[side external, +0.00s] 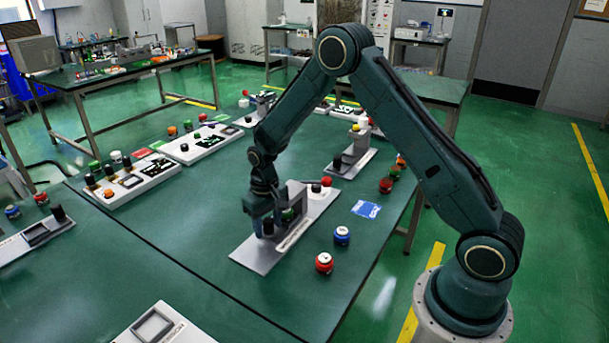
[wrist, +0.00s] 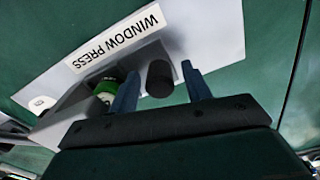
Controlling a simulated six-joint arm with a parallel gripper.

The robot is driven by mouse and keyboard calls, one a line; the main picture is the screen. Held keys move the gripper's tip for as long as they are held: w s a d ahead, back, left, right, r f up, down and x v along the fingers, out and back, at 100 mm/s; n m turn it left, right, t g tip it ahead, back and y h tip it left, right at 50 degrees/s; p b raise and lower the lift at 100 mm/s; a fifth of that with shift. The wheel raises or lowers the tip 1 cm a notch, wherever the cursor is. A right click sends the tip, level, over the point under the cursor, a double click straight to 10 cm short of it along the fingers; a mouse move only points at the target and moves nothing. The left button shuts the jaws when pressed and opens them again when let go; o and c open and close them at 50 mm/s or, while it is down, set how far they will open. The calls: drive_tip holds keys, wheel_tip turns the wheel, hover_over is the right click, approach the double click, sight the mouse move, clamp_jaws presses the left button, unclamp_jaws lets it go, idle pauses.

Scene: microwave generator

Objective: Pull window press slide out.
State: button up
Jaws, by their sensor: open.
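The window press is a grey fixture on a flat grey base plate (side external: 248,258) on the green table. Its "WINDOW PRESS" label (wrist: 115,38) reads clearly in the wrist view. A black cylindrical knob (wrist: 160,82) stands on it, with a green-topped button (wrist: 105,88) beside it. My gripper (wrist: 160,70) is open, with one blue finger on each side of the black knob. A gap shows on both sides of the knob in that view. In the side view my gripper (side external: 264,212) is low over the press and partly hides it. A red knob (side external: 326,181) shows at its far end.
A red button (side external: 324,263) and a blue button (side external: 341,235) stand right of the press, near a blue card (side external: 366,209). Another fixture with a base (side external: 350,163) stands behind right. Control panels (side external: 140,180) lie at the left.

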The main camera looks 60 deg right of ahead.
clamp_jaws()
drive_tip(key=shift+a, duration=4.8)
drive_tip(key=shift+c, duration=1.3)
unclamp_jaws()
drive_tip(key=shift+a, duration=0.1)
drive_tip(key=shift+o, duration=1.3)
